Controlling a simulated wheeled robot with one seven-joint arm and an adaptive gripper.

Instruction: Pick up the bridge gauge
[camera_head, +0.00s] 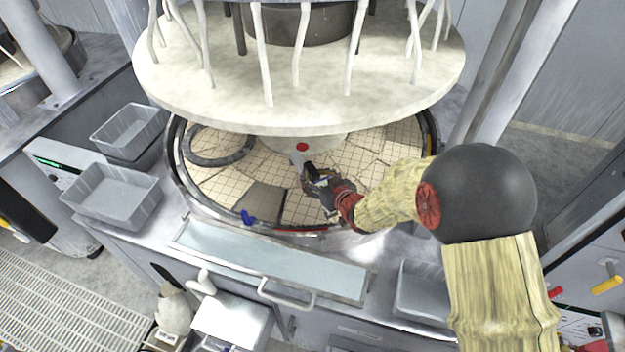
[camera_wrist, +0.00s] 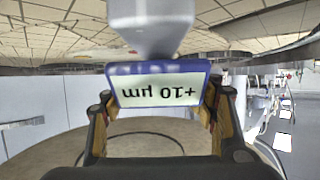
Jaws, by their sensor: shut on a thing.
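The bridge gauge (camera_wrist: 158,90) fills the middle of the wrist view. It has a blue-framed display reading "+10 µm" upside down and a grey body extending toward the tiled surface. My gripper (camera_wrist: 160,108) has a finger on each side of it and is shut on it. In the head view, my gripper (camera_head: 316,184) is low over the front middle of the tiled platen (camera_head: 225,185), under the large pale disc. The gauge is mostly hidden there. I cannot tell whether it still touches the platen.
The pale upper disc (camera_head: 200,75) with hanging hoses overhangs the platen. A dark ring (camera_head: 187,150) lies on the platen at left, and a blue item (camera_head: 248,217) sits at its front edge. Grey bins (camera_head: 115,192) stand at left. A metal handle (camera_head: 285,297) is in front.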

